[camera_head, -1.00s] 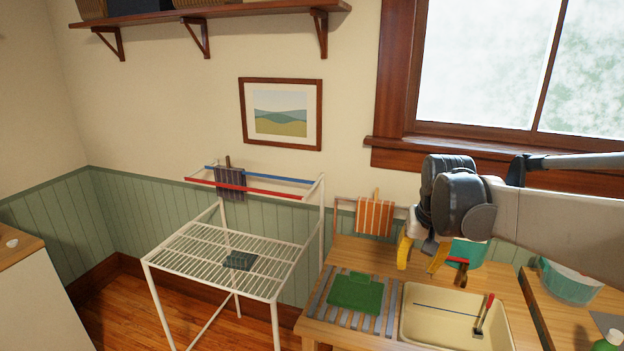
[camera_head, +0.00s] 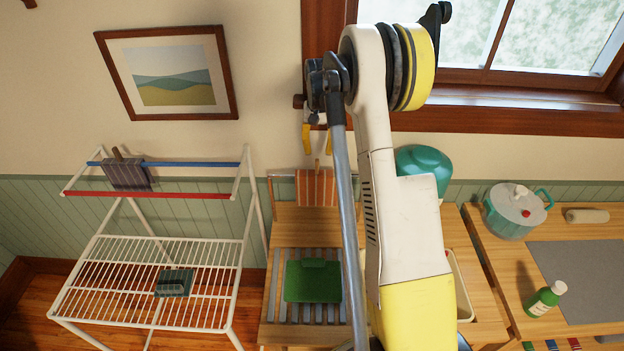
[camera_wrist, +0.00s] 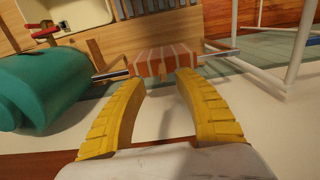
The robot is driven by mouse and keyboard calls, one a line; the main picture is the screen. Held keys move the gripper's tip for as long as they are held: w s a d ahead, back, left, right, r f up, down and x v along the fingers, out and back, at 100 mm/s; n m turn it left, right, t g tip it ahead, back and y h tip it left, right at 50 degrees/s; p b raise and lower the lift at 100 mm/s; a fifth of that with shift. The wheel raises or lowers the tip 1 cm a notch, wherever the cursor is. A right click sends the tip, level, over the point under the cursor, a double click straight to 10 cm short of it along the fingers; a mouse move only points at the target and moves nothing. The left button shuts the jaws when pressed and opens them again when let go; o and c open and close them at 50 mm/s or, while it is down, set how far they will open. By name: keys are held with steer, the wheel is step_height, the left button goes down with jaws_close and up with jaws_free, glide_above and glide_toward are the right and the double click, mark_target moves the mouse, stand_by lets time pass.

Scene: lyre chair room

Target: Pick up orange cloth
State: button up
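The orange cloth (camera_head: 315,187) has pale stripes and hangs over a rail at the back of the wooden counter, against the wall. It also shows in the wrist view (camera_wrist: 160,60), draped on a metal bar (camera_wrist: 215,56), beyond my fingertips. My gripper (camera_wrist: 163,80) has two yellow fingers spread apart, with nothing between them. In the head view my gripper (camera_head: 317,139) is raised above the cloth, partly hidden behind my arm. The cloth and fingers look apart, though the exact distance is hard to tell.
A teal container (camera_wrist: 42,88) stands close left of the fingers in the wrist view. A white drying rack (camera_head: 150,262) with a dark striped cloth (camera_head: 127,175) is at left. My arm covers much of the basin.

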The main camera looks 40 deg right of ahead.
mark_target(317, 160)
step_height(317, 160, down, 2)
steer(key=shift+f, duration=0.2)
steer(key=f, duration=0.5)
steer(key=shift+w+d+f, duration=0.15)
steer(key=shift+w+f, duration=0.1)
steer(key=shift+w, duration=0.15)
jaws_close()
